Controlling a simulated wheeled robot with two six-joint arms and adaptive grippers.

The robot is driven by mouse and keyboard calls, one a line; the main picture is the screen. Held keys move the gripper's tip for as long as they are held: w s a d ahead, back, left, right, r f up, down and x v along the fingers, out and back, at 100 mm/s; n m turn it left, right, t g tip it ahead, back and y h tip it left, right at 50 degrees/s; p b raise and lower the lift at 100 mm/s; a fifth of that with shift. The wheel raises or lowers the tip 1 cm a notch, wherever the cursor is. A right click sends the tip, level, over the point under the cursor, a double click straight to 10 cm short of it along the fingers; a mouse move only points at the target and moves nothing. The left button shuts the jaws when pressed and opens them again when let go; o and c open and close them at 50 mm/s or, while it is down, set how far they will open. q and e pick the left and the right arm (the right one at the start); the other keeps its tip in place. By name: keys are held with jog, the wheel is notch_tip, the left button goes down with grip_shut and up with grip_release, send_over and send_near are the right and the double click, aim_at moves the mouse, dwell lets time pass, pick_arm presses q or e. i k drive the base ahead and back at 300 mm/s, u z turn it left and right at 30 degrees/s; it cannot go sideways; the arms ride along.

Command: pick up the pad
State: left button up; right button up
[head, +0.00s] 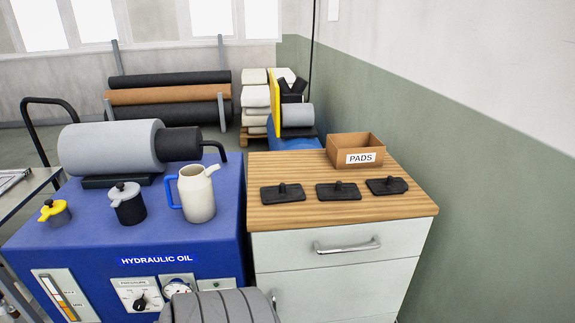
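Three black flat pads, each with a small knob on top, lie in a row on the wooden top (407,208) of a drawer cabinet: a left pad (294,195), a middle pad (350,192) and a right pad (396,186). They lie apart from each other. Behind them stands an open brown box (341,144) with a "PADS" label; no pad shows in the visible part of its inside, and its floor is hidden. Neither of my grippers is in view.
Left of the cabinet is a blue hydraulic oil unit (105,235) with a motor (110,147), a cream jug (197,193), a dark-bodied capped filler (127,207) and a yellow-capped one (54,211). A green-and-white wall (480,180) closes the right side. The cabinet top's front strip is clear.

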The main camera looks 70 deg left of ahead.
aim_at(282, 193)
jog(key=u, duration=0.6)
jog(key=i, duration=0.95)
jog(key=u, duration=0.75)
